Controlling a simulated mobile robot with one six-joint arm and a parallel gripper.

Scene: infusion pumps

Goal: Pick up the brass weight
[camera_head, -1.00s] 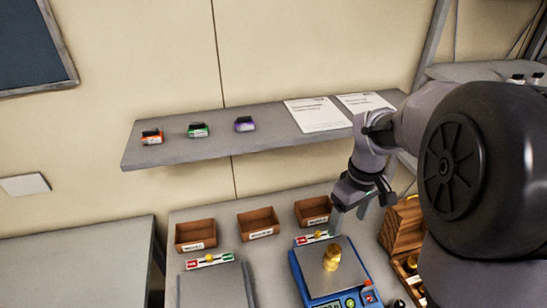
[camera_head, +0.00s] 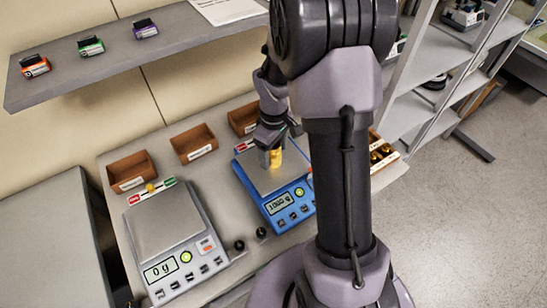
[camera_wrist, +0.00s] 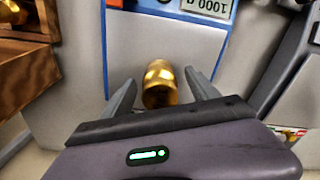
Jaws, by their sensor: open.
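The brass weight (camera_head: 276,157) is a small golden cylinder standing on the pan of the blue scale (camera_head: 285,205). In the wrist view the brass weight (camera_wrist: 160,84) sits between the tips of my two grey fingers, with a gap visible on each side. My gripper (camera_head: 271,150) is at the weight in the head view, partly hidden by my own arm. In the wrist view my gripper (camera_wrist: 160,92) is open. The blue scale's display (camera_wrist: 207,6) shows at the top of the wrist view, upside down, and reads about 1000.
A grey scale (camera_head: 168,225) reading 0 g stands to the left. Wooden bins (camera_head: 193,143) line the back of the bench. A wooden box with brass weights (camera_head: 381,152) is at the right. Two small black weights (camera_head: 250,239) lie between the scales. A shelf (camera_head: 105,58) hangs above.

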